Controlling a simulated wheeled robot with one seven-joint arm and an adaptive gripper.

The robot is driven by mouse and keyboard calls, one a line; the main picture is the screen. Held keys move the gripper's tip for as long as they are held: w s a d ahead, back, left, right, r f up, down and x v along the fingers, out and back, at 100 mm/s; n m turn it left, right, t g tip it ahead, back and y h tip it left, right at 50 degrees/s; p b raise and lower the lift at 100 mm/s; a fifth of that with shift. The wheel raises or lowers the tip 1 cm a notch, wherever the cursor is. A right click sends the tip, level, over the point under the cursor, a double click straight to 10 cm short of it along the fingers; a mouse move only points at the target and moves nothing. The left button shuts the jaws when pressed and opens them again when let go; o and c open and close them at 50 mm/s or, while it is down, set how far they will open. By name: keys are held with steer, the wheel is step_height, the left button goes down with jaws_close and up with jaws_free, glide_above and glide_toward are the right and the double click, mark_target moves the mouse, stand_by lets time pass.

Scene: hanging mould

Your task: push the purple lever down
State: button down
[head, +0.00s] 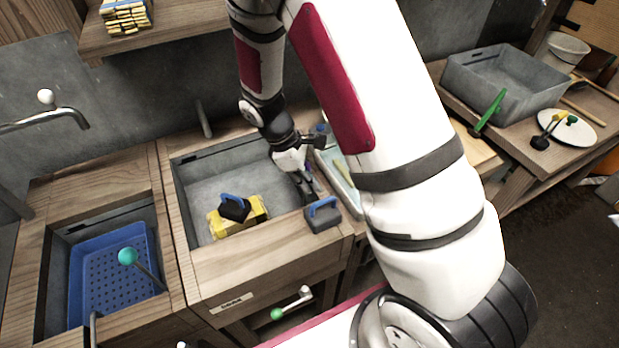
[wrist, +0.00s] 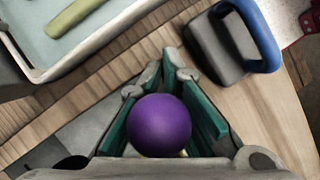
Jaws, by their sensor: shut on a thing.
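The purple lever shows as a round purple knob (wrist: 159,125) in the wrist view. It sits between the green-lined fingers of my gripper (wrist: 166,72), close to the palm. My gripper is shut on this knob, with the fingertips converging beyond it. The lever's shaft is hidden under the knob. In the head view my gripper (head: 304,184) is over the right side of the middle sink's wooden counter, and I cannot make out the purple knob clearly there.
A grey block with a blue handle (head: 322,214) stands on the counter close to my gripper. A pale tray (wrist: 62,45) lies on the other side. A teal-knobbed lever (head: 128,256) and a green-tipped lever (head: 278,313) are further left and in front.

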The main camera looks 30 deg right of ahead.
steer(key=c, duration=1.8)
jaws_free()
steer(key=shift+w+f, duration=0.1)
steer(key=shift+f, duration=0.2)
steer(key=shift+o, duration=0.2)
steer(key=shift+r, duration=0.1)
steer(key=shift+r, duration=0.1)
steer(key=v, duration=1.1)
steer(key=shift+a+r, duration=0.25)
steer(key=shift+r, duration=0.1)
steer(key=shift+w, duration=0.15)
